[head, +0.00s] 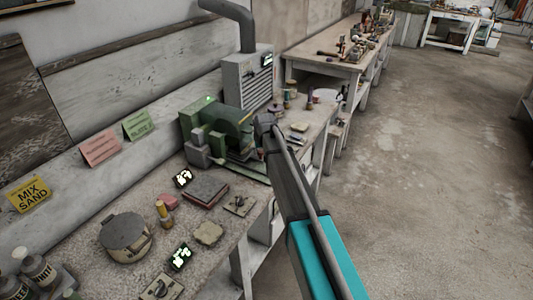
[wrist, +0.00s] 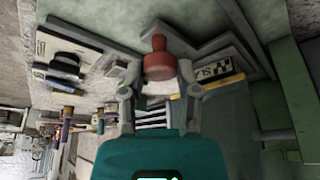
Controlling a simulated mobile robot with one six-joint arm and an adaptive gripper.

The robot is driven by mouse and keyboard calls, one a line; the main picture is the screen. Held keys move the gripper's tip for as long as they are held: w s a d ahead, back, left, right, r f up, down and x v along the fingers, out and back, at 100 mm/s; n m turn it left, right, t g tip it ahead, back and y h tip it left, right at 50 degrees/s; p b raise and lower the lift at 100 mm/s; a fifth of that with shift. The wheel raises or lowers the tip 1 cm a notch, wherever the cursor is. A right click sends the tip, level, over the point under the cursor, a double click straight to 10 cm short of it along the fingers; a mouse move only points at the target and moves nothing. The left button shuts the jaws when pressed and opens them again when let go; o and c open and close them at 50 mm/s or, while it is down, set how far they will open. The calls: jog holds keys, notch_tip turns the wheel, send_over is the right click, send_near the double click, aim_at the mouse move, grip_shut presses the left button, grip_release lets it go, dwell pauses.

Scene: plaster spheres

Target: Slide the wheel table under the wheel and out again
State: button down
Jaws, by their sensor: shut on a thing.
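The green wheel machine (head: 212,128) stands on the near bench, with a rounded green housing at its right side. My gripper (head: 264,122) reaches in at the machine's right side, its fingers too small there to make out. In the wrist view my gripper (wrist: 158,74) is shut on a reddish-brown knob (wrist: 158,50), one finger on each side. The knob stands by pale grey metal parts of the machine. I cannot tell the wheel table's outline from these parts, nor how far it is under the wheel. The wheel itself is hidden or not distinct.
A grey vented cabinet (head: 248,80) with a duct stands behind the machine. A lidded pot (head: 126,236), a dark red book-like block (head: 206,190) and small plates lie on the near bench. Several small items stand beyond my gripper. The floor (head: 430,190) at right is clear.

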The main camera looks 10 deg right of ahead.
jog(key=shift+w+a, duration=0.15)
jog(key=shift+a, duration=0.1)
jog(key=shift+c, duration=1.7)
grip_release()
jog(key=shift+d, duration=0.15)
jog(key=shift+s+d, duration=0.35)
jog(key=shift+s+d+r+p, duration=0.25)
jog(key=shift+s+d, duration=0.25)
jog(key=shift+d, duration=0.15)
jog(key=shift+s+d+r+p, duration=0.15)
jog(key=shift+s+d+p, duration=0.05)
jog(key=shift+s+d, duration=0.35)
jog(key=p+v, duration=1.2)
jog(key=shift+s+r, duration=0.15)
jog(key=shift+r, duration=0.25)
jog(key=shift+d, duration=0.1)
